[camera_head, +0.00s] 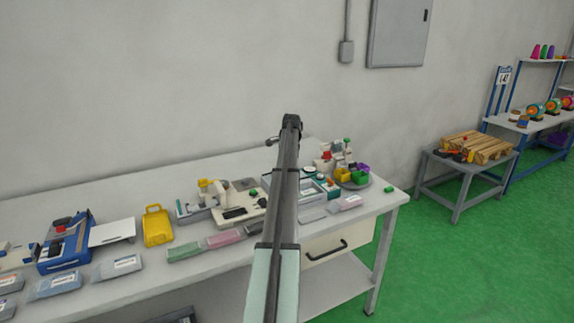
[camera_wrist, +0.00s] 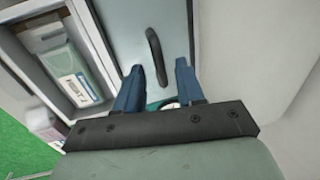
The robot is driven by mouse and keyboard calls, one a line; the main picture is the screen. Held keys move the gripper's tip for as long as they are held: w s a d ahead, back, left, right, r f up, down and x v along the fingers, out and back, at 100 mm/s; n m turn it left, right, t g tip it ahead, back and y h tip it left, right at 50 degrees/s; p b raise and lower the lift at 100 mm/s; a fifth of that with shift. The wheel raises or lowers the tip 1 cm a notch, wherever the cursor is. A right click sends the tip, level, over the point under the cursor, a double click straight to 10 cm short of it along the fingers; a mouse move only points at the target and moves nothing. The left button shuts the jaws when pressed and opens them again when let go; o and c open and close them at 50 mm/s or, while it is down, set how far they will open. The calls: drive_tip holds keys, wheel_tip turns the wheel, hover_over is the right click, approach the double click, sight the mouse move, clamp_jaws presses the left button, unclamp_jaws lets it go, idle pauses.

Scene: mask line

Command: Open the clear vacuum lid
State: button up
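A grey-blue panel (camera_wrist: 128,25) with a curved dark handle (camera_wrist: 155,55) fills the upper middle of the wrist view; it looks like the lid, though I cannot be sure. My gripper (camera_wrist: 159,66) has its two blue fingers apart, one on each side of the handle's lower end. Nothing is clamped, and I cannot tell whether the fingers touch the handle. In the head view, a pale box-shaped unit (camera_head: 312,188) sits on the bench, partly hidden behind my arm. My gripper's fingers cannot be made out there.
A grey-walled chamber with a labelled pouch (camera_wrist: 70,78) lies left of the panel in the wrist view. A drawer handle (camera_head: 325,250) is below.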

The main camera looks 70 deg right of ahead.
wheel_tip(320, 180, up, 14)
drive_tip(key=s+a, duration=0.2)
drive_tip(key=shift+f, duration=0.2)
drive_tip(key=shift+w, duration=0.15)
idle(0.6)
